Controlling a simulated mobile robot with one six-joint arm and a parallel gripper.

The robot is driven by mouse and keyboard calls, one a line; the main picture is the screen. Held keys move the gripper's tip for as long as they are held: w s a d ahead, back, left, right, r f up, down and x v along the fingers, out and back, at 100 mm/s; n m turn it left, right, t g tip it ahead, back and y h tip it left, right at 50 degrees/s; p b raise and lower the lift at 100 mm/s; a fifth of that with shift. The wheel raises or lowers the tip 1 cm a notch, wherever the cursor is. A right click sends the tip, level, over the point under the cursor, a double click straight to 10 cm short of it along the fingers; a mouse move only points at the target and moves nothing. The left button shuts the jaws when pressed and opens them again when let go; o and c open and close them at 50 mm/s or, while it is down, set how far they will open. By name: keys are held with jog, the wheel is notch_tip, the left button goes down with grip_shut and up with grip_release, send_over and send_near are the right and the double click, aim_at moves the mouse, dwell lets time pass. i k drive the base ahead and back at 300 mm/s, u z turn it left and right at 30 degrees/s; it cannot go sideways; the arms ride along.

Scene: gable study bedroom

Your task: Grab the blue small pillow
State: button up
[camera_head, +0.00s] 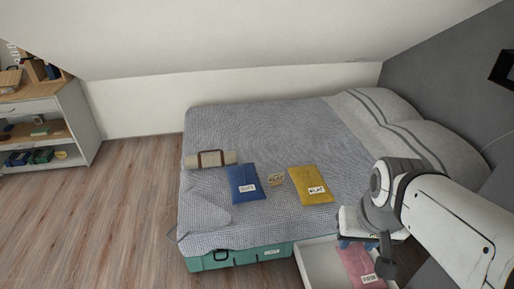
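My arm reaches in from the right.
A small tan labelled item (275,179) and a yellow labelled pillow (310,186) lie right of the blue one. A rolled beige bundle (210,159) lies behind left. A white open box (318,262) below my gripper holds a pink item (358,266). Floor at left is clear.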

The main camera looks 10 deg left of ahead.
aim_at(245, 184)
jog(key=z, duration=0.3)
jog(key=k, duration=0.1)
jog(key=z, duration=2.85)
jog(key=k, duration=2.65)
jog(key=u, duration=1.9)
jog(key=i, duration=0.9)
jog(key=u, duration=0.05)
